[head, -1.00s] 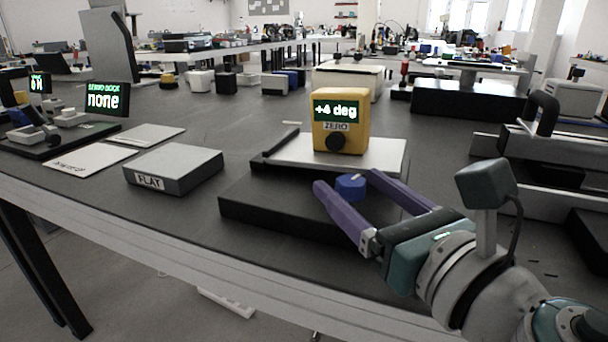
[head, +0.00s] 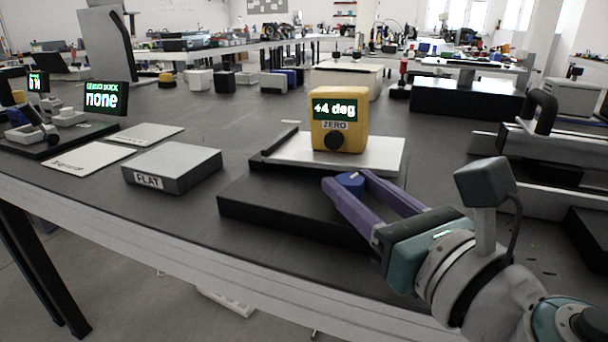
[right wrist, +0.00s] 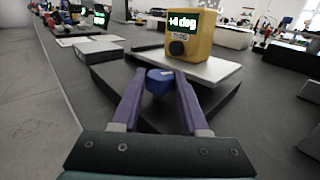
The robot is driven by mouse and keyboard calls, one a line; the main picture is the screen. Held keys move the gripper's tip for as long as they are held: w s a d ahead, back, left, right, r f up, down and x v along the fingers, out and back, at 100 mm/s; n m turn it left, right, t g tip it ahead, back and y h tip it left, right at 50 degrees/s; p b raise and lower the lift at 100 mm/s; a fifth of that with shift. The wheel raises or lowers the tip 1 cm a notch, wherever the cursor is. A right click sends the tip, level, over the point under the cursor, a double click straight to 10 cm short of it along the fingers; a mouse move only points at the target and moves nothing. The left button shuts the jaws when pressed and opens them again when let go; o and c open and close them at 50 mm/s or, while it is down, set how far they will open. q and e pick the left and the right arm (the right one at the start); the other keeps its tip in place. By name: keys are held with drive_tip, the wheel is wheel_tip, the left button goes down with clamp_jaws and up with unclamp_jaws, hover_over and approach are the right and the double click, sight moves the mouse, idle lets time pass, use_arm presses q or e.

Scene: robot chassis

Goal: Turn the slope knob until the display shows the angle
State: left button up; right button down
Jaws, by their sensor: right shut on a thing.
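The blue slope knob (head: 350,179) sits on the front of the dark tilting stand (head: 285,205). My right gripper (head: 345,180) is shut on the knob, with one purple finger on each side. In the right wrist view the knob (right wrist: 159,82) shows between the fingertips. The yellow angle box (head: 357,130) stands on the light plate (head: 385,153) of the stand. Its display (head: 335,109) reads +4 deg, above a ZERO label and a black button (head: 334,141). My left gripper is not in view.
A grey block labelled FLAT (head: 172,166) lies left of the stand. Pale flat cards (head: 85,160) and a screen reading "none" (head: 106,98) are further left. A handled metal fixture (head: 540,150) stands at the right. The table's front edge is close to the stand.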

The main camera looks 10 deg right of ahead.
drive_tip(key=shift+y, duration=0.3)
drive_tip(key=shift+d+f+n+y+b, duration=0.1)
drive_tip(key=shift+n+y+b, duration=0.2)
drive_tip(key=shift+n, duration=0.2)
drive_tip(key=n+g+y+b, duration=0.1)
drive_tip(key=n+y+b, duration=0.1)
drive_tip(key=y, duration=0.1)
drive_tip(key=n+g+y+b, duration=0.1)
drive_tip(key=b, duration=0.1)
drive_tip(key=shift+w+d+f+g+y, duration=0.2)
drive_tip(key=shift+d+g+y, duration=0.1)
drive_tip(key=shift+y, duration=0.1)
drive_tip(key=shift+r+n+y, duration=0.25)
drive_tip(key=shift+n+y, duration=0.15)
drive_tip(key=shift+s+a, duration=0.1)
drive_tip(key=shift+c, duration=2.1)
unclamp_jaws()
